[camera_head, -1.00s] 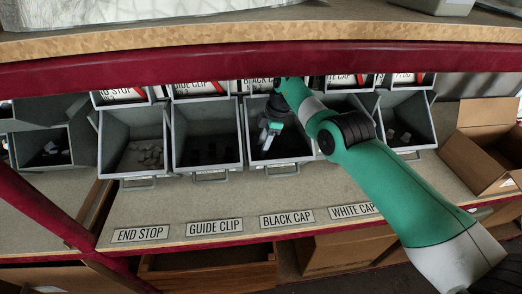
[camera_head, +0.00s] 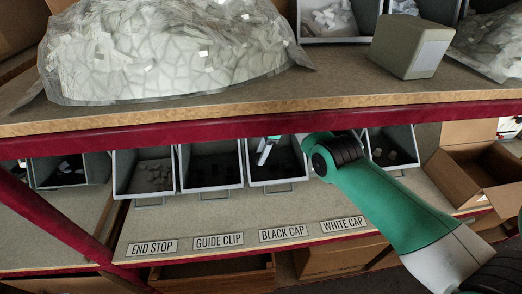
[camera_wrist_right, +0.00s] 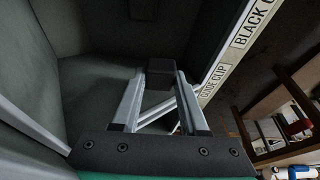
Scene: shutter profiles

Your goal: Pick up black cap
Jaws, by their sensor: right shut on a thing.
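My right gripper (camera_head: 263,158) is at the black cap bin (camera_head: 278,184), above the dark caps in it. In the right wrist view the gripper (camera_wrist_right: 160,84) is shut on a small black cap (camera_wrist_right: 160,72), held between the fingertips. The cap itself cannot be made out in the head view. The wrist is hidden behind the red shelf edge. The label "BLACK CAP" (camera_head: 283,232) is on the shelf front below the bin. My left gripper is not in view.
The guide clip bin (camera_head: 212,188) stands left of the black cap bin, and the end stop bin (camera_head: 147,194) is beyond it. The red shelf edge (camera_head: 250,131) runs close above the bins. An open cardboard box (camera_head: 470,180) is at the right.

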